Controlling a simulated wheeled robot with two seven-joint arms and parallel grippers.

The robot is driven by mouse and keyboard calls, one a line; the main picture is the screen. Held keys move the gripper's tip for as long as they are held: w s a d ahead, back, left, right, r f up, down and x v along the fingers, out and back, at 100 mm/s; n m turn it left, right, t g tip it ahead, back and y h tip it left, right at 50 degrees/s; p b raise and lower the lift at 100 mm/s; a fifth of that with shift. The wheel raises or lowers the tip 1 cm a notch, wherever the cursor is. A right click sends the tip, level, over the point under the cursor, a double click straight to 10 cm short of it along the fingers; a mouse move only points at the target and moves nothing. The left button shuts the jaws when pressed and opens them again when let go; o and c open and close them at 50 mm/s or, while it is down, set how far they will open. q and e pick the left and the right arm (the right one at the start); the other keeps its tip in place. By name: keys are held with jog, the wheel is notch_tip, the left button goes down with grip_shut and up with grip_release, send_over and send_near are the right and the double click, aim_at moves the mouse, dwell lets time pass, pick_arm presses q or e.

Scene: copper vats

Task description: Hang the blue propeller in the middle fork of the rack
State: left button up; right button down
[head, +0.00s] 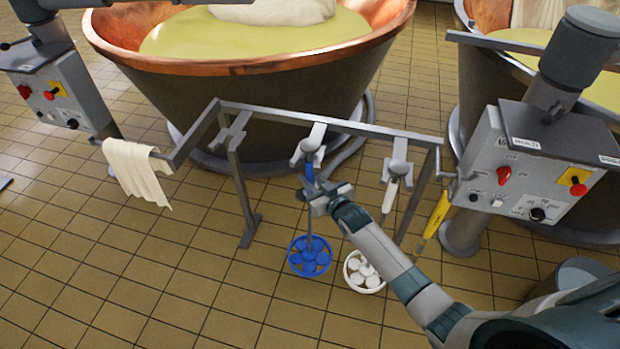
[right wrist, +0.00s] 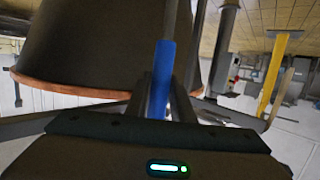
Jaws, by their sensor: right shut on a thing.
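The blue propeller (head: 310,256) hangs upright with its round blue head down, on a thin shaft below the rack (head: 285,116). My right gripper (head: 318,192) is shut on its blue handle, which also shows between the fingers in the right wrist view (right wrist: 162,75). The handle's top is at the middle fork (head: 308,144), close under or in it; I cannot tell whether it rests there. The left fork (head: 234,131) is empty. A white propeller (head: 364,272) hangs at the right fork (head: 398,165). My left gripper is not in view.
A copper vat (head: 270,70) stands close behind the rack. A cloth (head: 137,168) hangs over the rack's left arm. A control box (head: 530,165) and a yellow-handled tool (head: 437,213) are at the right. The tiled floor (head: 150,270) at front left is clear.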

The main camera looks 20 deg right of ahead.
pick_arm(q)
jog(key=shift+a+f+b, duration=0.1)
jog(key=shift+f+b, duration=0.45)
pick_arm(e)
jog(key=shift+w+f, duration=0.1)
jog(key=shift+f, duration=0.55)
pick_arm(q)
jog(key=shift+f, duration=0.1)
pick_arm(e)
jog(key=shift+w+d+f, duration=0.1)
jog(key=shift+d+f, duration=0.05)
jog(key=shift+f, duration=0.05)
dwell(0.7)
jog(key=c, duration=1.5)
grip_release()
jog(key=shift+o, duration=0.2)
jog(key=shift+f, duration=0.25)
jog(key=shift+r, duration=0.1)
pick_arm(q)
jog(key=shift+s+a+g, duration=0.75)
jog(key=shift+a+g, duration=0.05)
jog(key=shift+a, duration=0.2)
pick_arm(e)
jog(key=v, duration=1.7)
jog(key=shift+s+r, duration=0.2)
jog(key=shift+s, duration=0.05)
jog(key=shift+f, duration=0.1)
